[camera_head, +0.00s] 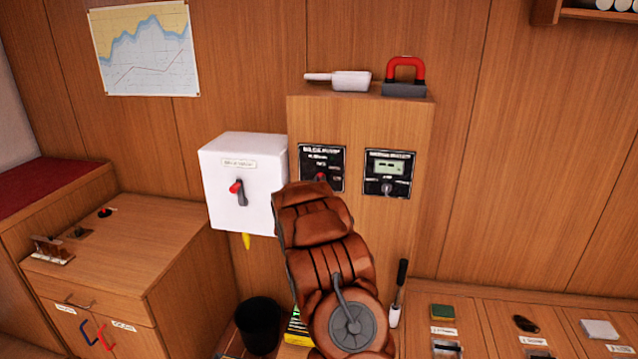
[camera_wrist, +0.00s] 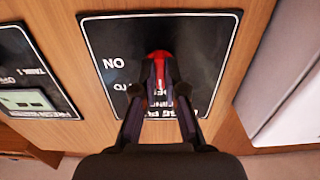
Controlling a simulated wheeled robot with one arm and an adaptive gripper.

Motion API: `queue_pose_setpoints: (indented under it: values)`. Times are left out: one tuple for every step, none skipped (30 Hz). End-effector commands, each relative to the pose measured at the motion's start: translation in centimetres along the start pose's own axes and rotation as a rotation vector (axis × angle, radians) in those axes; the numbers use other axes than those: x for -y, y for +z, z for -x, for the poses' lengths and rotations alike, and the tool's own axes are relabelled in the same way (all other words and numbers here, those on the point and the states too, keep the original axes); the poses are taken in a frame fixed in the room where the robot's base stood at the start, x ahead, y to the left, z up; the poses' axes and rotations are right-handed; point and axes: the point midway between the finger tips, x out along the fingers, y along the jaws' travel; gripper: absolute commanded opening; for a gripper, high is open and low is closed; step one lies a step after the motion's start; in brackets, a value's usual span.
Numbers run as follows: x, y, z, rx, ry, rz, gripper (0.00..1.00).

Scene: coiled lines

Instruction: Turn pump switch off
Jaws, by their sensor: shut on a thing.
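The pump switch panel (camera_head: 322,160) is a black plate with white lettering on the front of the wooden cabinet. It fills the middle of the wrist view (camera_wrist: 125,40), upside down, with "ON" at the left. Its red switch lever (camera_wrist: 160,56) stands at the panel's centre; a bit of red also shows in the head view. My gripper (camera_wrist: 160,88) is shut on the red lever, one finger on each side. In the head view my brown arm covers the gripper and the panel's lower edge. The fingers hide part of the lettering and the lever's base.
A second black panel (camera_head: 389,174) with a display and a grey knob sits to the right. A white box (camera_head: 222,165) with a red-tipped lever (camera_head: 238,192) is close on the left.

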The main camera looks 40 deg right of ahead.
Motion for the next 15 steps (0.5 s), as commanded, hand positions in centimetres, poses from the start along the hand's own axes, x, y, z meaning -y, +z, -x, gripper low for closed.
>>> queue_pose_setpoints:
  values:
    - [-0.10,0.19,0.00,0.003,0.001,0.001,0.00]
    - [-0.10,0.18,0.00,0.003,0.001,0.001,0.00]
    - [-0.10,0.19,0.00,0.003,0.001,0.001,0.00]
    - [-0.10,0.19,0.00,0.003,0.001,0.001,0.00]
    - [-0.10,0.19,0.00,0.003,0.001,0.001,0.00]
    - [-0.10,0.19,0.00,0.003,0.001,0.001,0.00]
    - [-0.10,0.19,0.00,0.003,0.001,0.001,0.00]
    - [-0.10,0.19,0.00,0.003,0.001,0.001,0.11]
    - [-0.10,0.18,0.00,0.003,0.001,0.001,0.15]
    - [-0.09,0.16,0.00,0.003,0.001,0.000,0.19]
    - [-0.08,0.15,0.00,0.002,0.001,0.000,0.22]
    - [-0.08,0.13,0.00,0.002,0.001,0.000,0.26]
    - [-0.07,0.12,0.00,0.002,0.001,0.000,0.29]
    - [-0.06,0.10,0.00,0.002,0.001,0.000,0.32]
    - [-0.05,0.09,0.00,0.001,0.001,0.000,0.35]
